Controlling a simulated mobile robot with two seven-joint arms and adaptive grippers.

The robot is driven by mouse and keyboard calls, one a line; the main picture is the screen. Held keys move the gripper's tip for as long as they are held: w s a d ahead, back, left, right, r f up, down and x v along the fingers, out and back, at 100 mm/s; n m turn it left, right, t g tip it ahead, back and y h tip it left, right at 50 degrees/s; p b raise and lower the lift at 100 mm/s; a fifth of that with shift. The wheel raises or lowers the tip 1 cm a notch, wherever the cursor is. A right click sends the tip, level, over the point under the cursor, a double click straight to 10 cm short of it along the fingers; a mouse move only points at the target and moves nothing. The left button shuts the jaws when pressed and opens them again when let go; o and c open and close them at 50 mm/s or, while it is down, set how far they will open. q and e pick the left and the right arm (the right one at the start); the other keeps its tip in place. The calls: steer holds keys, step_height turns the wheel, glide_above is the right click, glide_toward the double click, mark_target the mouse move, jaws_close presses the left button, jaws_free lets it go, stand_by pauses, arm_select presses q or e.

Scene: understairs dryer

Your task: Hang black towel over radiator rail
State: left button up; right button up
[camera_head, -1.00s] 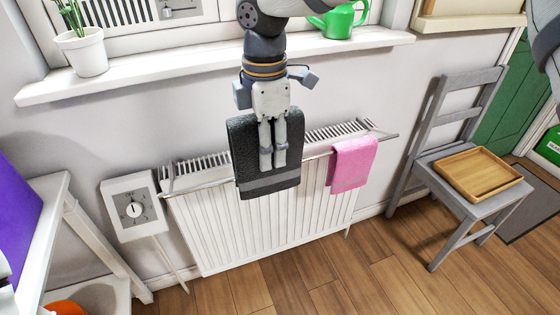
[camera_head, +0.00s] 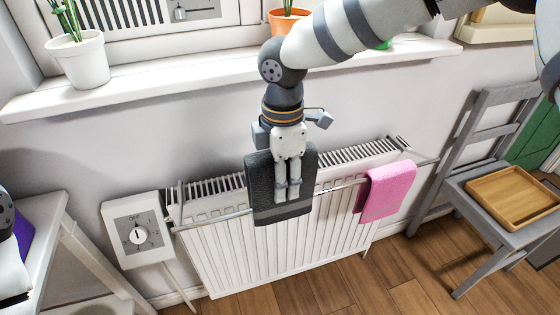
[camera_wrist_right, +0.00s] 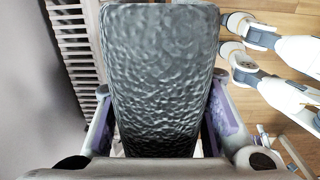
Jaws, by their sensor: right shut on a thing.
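The black towel (camera_head: 262,180), with a grey band near its lower edge, is in my right gripper (camera_head: 288,192). Its fingers point down and are shut on it. In the head view the towel overlaps the middle of the radiator rail (camera_head: 338,186) and its lower edge shows just below the rail's line. I cannot tell whether it touches the rail or has cloth behind it. In the right wrist view the towel (camera_wrist_right: 160,75) fills the space between the fingers and hides what lies beyond. My left gripper is not clearly in view.
A pink towel (camera_head: 386,190) hangs on the rail's right part. The white radiator (camera_head: 290,255) stands below the windowsill (camera_head: 215,80), which holds potted plants. A control box (camera_head: 138,232) is at left. A chair (camera_head: 480,190) with a wooden tray (camera_head: 512,198) is at right.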

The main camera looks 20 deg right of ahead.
step_height(320, 180, down, 12)
steer(key=shift+r+b, duration=0.2)
steer(key=shift+b, duration=0.85)
arm_select(q)
steer(key=s+f+g, duration=0.1)
steer(key=s+f, duration=0.1)
steer(key=shift+s+f, duration=0.35)
steer(key=shift+f, duration=0.05)
arm_select(e)
steer(key=o, duration=1.2)
steer(key=shift+o, duration=0.2)
step_height(320, 180, up, 12)
steer(key=shift+r, duration=0.1)
arm_select(q)
steer(key=shift+s, duration=0.1)
